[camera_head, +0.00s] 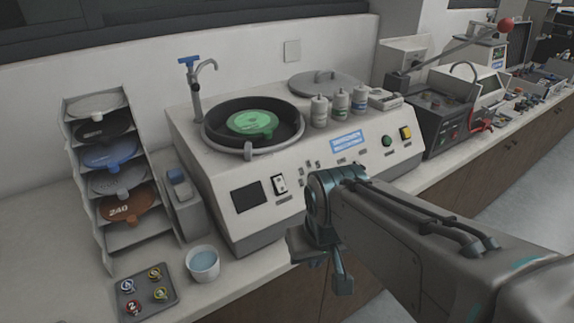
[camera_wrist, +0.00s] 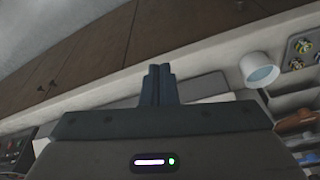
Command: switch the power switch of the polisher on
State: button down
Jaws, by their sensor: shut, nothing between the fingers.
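The polisher (camera_head: 320,163) is a large light-grey console with a bowl and a green disc on top. Its power switch (camera_head: 279,184) is a black-and-white rocker on the sloped front panel, beside a dark screen (camera_head: 249,197). Its rocker position is too small to tell. My gripper (camera_head: 342,284) hangs in front of the counter edge, below and right of the switch, apart from the polisher. In the wrist view, my gripper (camera_wrist: 158,70) shows its two dark fingers together and empty. The switch is not visible there.
A white cup (camera_head: 202,263), a small tray of samples (camera_head: 146,292) and a disc rack (camera_head: 108,180) stand left of the polisher. The cup also shows in the wrist view (camera_wrist: 260,70). A dark machine (camera_head: 445,112) stands to the right. Space before the counter is free.

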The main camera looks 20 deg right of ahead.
jog(key=shift+a, duration=0.1)
jog(key=w+d+r+m+t+y+p, duration=0.1)
jog(key=w+d+r+m+p, duration=0.1)
jog(key=w+r+m+p, duration=1)
jog(key=shift+w+r+m+t, duration=0.25)
jog(key=shift+w+m+t, duration=0.15)
jog(key=shift+w+m, duration=0.7)
jog(key=shift+f, duration=0.1)
send_near(283, 191)
jog(key=s+x, duration=0.1)
jog(key=x, duration=0.4)
jog(key=shift+w+f, duration=0.6)
jog(key=shift+w, duration=0.2)
